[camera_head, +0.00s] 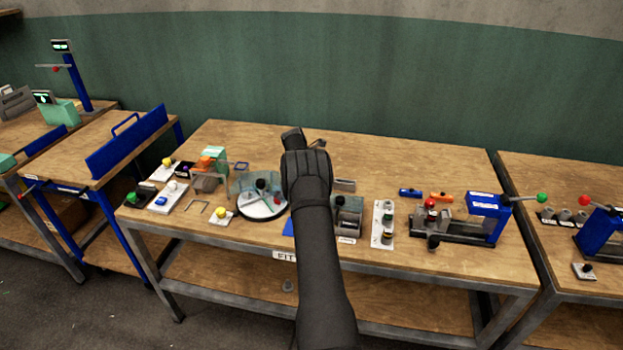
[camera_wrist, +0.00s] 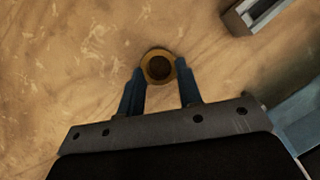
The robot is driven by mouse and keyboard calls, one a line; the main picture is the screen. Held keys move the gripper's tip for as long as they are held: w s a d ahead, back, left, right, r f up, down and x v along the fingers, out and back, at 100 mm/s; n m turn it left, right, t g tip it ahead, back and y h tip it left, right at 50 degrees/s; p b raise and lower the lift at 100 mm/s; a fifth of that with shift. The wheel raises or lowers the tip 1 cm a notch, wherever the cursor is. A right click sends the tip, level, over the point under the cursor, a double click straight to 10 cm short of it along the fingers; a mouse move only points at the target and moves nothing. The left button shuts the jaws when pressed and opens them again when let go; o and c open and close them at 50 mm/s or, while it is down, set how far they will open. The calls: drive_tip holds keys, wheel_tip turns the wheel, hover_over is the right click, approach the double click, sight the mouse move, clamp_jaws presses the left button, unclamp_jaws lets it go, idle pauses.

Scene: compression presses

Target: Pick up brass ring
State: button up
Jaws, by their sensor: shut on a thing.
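The brass ring (camera_wrist: 146,67) is a small golden ring with a dark centre in the wrist view. It sits between the tips of my gripper (camera_wrist: 160,75), whose two blue-grey fingers close on it from either side. Wooden tabletop shows around it; I cannot tell whether the ring touches the table or hangs above it. In the head view my dark arm reaches over the middle of the workbench (camera_head: 225,143) and hides the fingers and the ring.
A round glass-sided station (camera_head: 262,209) stands left of my arm. A grey holder (camera_head: 348,217) and a white strip with several parts (camera_head: 383,228) are to the right, then a blue press (camera_head: 485,215). A grey metal block (camera_wrist: 252,14) lies at upper right in the wrist view.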

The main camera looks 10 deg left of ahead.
drive_tip(key=shift+r, duration=0.7)
wheel_tip(320, 180, up, 3)
drive_tip(key=shift+f, duration=0.1)
drive_tip(key=s+d+r, duration=0.3)
drive_tip(key=d+r, duration=0.3)
drive_tip(key=d, duration=0.5)
drive_tip(key=shift+s+r, duration=0.15)
drive_tip(key=shift+r, duration=0.2)
drive_tip(key=shift+d, duration=0.1)
